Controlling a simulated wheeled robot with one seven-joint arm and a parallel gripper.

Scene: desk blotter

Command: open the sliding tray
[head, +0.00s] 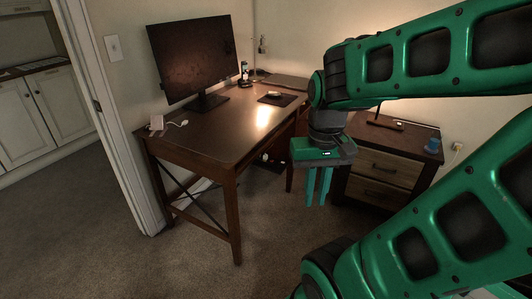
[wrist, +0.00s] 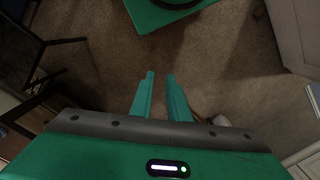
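My gripper (head: 319,198) hangs fingers-down in the head view, in front of the gap between the desk and the drawer cabinet. Its two teal fingers stand a little apart with nothing between them, as the wrist view (wrist: 160,98) also shows. The dark wooden desk (head: 215,142) is left of my gripper. I cannot make out a pulled-out tray on it; part of its right side is hidden behind my arm. The cabinet (head: 378,177) right of my gripper has two light-fronted drawers, which look closed. My gripper touches neither piece of furniture.
A monitor (head: 194,57) and a dark mat (head: 278,99) with a small item are on the desk. My arm covers much of the right side. Carpet (head: 180,265) in front of the desk is free.

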